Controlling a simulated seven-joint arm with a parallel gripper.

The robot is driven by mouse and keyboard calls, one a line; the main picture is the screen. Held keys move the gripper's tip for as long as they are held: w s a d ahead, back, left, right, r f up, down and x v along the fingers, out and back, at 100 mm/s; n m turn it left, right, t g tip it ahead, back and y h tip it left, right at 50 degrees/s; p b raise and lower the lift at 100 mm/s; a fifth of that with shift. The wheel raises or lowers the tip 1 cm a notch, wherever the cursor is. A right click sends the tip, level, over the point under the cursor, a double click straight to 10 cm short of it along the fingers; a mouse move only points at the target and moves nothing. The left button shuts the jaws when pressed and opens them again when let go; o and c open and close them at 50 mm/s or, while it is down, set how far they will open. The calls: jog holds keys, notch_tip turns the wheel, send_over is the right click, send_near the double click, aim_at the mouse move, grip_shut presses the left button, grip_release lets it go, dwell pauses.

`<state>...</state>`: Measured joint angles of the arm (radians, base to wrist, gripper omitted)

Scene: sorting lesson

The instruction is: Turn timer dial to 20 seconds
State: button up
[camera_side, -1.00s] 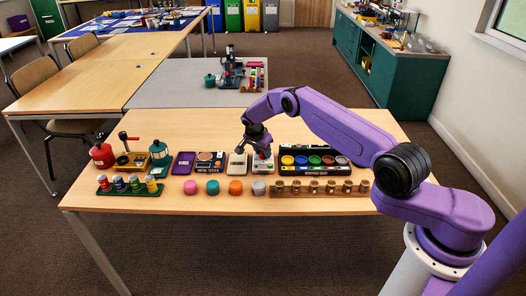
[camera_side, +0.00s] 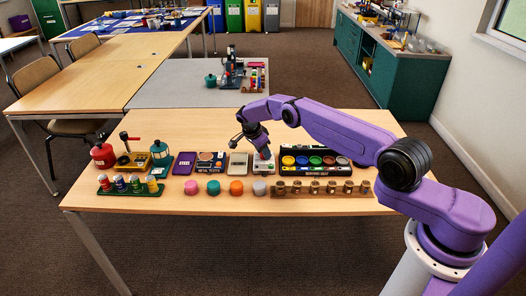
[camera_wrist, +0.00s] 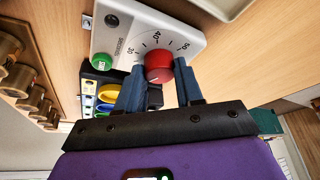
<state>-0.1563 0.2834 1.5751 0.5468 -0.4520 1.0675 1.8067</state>
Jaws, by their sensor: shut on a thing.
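The timer (camera_wrist: 120,32) is a white box with a red dial (camera_wrist: 158,66), a printed scale and a green button (camera_wrist: 101,62). In the wrist view, the numbers 30, 40 and 50 seem to show around the dial; its pointer mark cannot be made out. My gripper (camera_wrist: 158,80) has one blue-grey finger on each side of the dial and is shut on it. In the side view, the timer (camera_side: 263,168) stands in the row on the table, partly hidden under my gripper (camera_side: 266,155).
A pale device (camera_side: 238,164) stands close left of the timer, and a dark tray of coloured cups (camera_side: 315,173) close right. In front are coloured knobs (camera_side: 213,187) and a wooden rack (camera_side: 322,188). The table's back strip (camera_side: 180,125) is clear.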

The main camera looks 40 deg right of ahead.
jog(key=o, duration=1)
jog(key=shift+r, duration=0.1)
jog(key=s+v, duration=0.1)
jog(key=v, duration=1.6)
jog(key=shift+w, duration=0.5)
jog(key=shift+r, duration=0.15)
